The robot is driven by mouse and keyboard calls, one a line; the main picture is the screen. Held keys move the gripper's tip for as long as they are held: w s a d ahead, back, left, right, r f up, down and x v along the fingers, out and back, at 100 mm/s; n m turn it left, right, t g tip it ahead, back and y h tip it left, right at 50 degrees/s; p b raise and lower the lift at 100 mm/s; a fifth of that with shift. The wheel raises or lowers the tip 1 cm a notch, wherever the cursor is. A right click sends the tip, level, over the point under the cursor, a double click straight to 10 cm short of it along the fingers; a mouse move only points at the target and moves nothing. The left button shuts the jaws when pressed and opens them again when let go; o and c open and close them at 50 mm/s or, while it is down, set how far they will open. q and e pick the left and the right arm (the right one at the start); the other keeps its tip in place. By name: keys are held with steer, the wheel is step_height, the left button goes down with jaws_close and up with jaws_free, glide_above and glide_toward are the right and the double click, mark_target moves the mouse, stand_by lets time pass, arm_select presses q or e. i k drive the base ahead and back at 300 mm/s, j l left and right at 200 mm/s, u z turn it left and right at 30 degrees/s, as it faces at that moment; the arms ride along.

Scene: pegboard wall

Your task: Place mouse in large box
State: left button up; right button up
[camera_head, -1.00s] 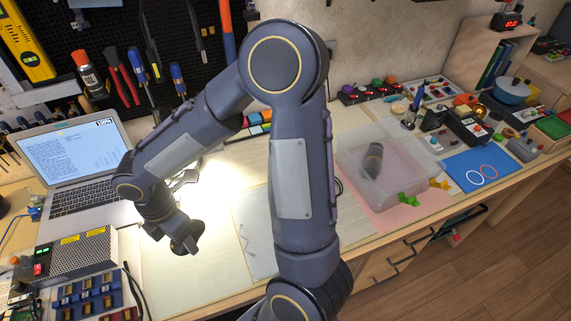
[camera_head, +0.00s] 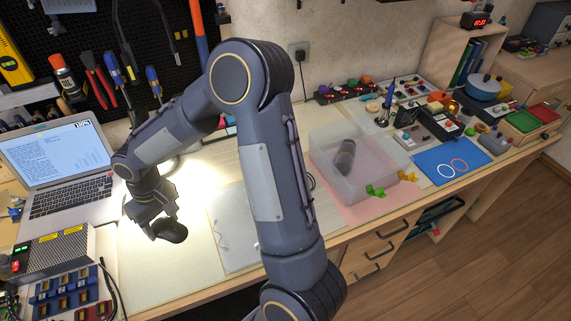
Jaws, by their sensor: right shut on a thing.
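My right gripper (camera_head: 158,218) points down over the workbench, to the right of the laptop. It is shut on a dark mouse (camera_head: 172,232), whose rounded end shows below the fingers. The fingers hide part of it, and I cannot tell its exact height above the bench. The large box (camera_head: 326,178) is translucent and stands on a pink mat to the right of my right arm. A dark, rounded object (camera_head: 345,155) lies inside the box. My left gripper is not in view.
My right arm passes between the mouse and the box in the picture. A laptop (camera_head: 70,200) stands at the left. A blue mat (camera_head: 440,170) and several devices are further right. The lit bench around the mouse is fairly clear.

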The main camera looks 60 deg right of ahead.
mark_target(363, 182)
steer(key=k+l+u, duration=0.1)
steer(key=k+l, duration=0.25)
steer(key=k+l+u, duration=0.1)
steer(key=k+l, duration=0.2)
steer(key=k, duration=0.2)
steer(key=k+l+u, duration=0.1)
steer(key=k+l, duration=0.2)
steer(key=k+l+u, duration=0.1)
steer(key=k+l, duration=0.15)
steer(key=k, duration=0.3)
steer(key=k+l, duration=0.2)
steer(key=l, duration=0.2)
steer(key=k+l+u, duration=0.1)
steer(key=l, duration=0.35)
steer(key=k+l, duration=0.25)
steer(key=l, duration=0.15)
steer(key=i, duration=0.8)
